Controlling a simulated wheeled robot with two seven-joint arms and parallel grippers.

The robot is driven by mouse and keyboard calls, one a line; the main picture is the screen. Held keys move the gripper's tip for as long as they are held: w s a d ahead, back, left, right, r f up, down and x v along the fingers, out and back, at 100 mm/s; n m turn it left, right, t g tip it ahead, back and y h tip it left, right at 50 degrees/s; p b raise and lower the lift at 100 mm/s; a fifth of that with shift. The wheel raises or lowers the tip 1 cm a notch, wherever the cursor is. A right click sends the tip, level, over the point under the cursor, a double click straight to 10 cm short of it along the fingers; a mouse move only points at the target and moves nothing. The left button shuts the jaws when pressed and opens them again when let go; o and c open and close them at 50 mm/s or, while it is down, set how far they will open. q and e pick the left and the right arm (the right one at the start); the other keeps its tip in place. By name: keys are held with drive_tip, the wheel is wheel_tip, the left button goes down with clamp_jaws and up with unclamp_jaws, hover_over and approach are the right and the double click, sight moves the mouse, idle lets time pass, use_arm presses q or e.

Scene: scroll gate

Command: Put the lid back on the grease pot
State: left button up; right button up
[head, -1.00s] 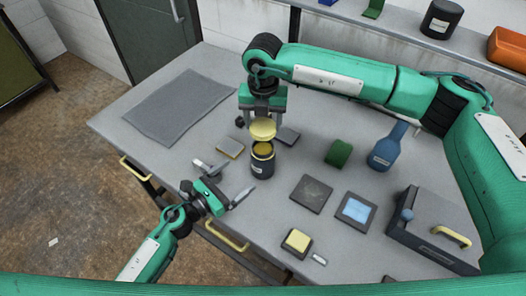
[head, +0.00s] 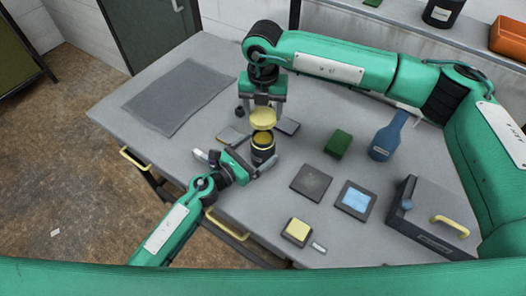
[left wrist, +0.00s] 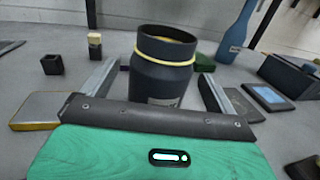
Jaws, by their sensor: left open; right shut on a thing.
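The grease pot (head: 263,155) is a dark jar with a yellow band, upright on the grey table; it also shows in the left wrist view (left wrist: 160,82). Its mouth is open, with yellowish grease inside. The pale yellow lid (head: 262,118) is in my right gripper (head: 263,105), which points down and is shut on it, just above the pot; the lid is apart from the rim. My left gripper (head: 256,165) is open, low at the table, with one finger on each side of the pot. Whether the fingers touch the pot I cannot tell.
Flat pads lie close to the pot, and a small dark cup (left wrist: 52,64) stands near. A green block (head: 338,144), a blue bottle (head: 385,140), a blue-topped tile (head: 356,200) and a grey box with a yellow handle (head: 425,225) are to the right. A grey mat (head: 180,95) lies at the left.

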use_arm(q)
drive_tip(key=shift+x, duration=1.7)
drive_tip(key=c, duration=1.5)
drive_tip(key=shift+o, duration=0.2)
use_arm(e)
hover_over(263, 137)
drive_tip(key=shift+f, duration=2.45)
drive_tip(key=shift+f, duration=0.9)
drive_tip(key=shift+f, duration=0.55)
